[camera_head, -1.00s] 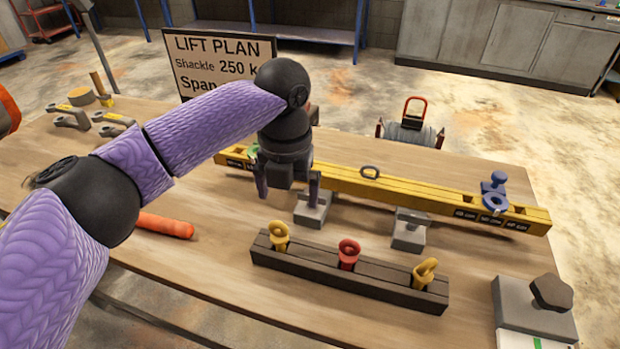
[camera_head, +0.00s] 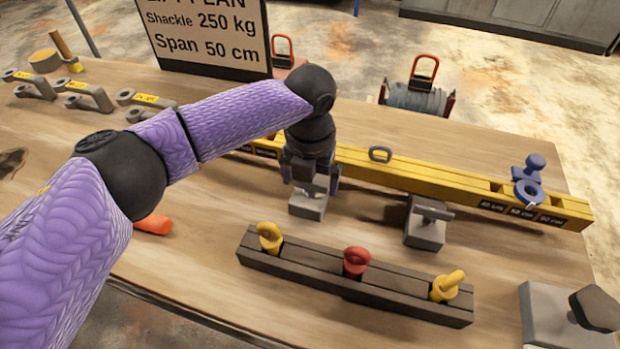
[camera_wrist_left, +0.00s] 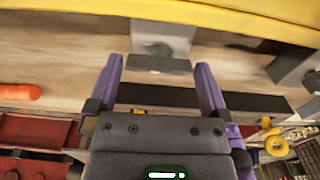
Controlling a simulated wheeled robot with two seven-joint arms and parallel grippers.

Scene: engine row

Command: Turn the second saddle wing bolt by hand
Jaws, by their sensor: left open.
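Two grey saddle blocks stand along the front of the yellow beam (camera_head: 410,174). The right saddle (camera_head: 424,235) has a grey wing bolt (camera_head: 433,211) on its front, in clear view. The left saddle (camera_head: 306,210) is partly hidden by my left gripper (camera_head: 312,188), which points down over it. In the left wrist view my left gripper (camera_wrist_left: 158,64) is open, its purple fingers spread to either side of the left saddle's wing bolt (camera_wrist_left: 158,48). I cannot tell whether the fingers touch it. My right gripper is not in view.
A dark rack (camera_head: 310,268) with two yellow eye bolts and one red one lies in front of the saddles. A grey block with a dark knob (camera_head: 594,309) stands at the front right. Shackles lie at the left.

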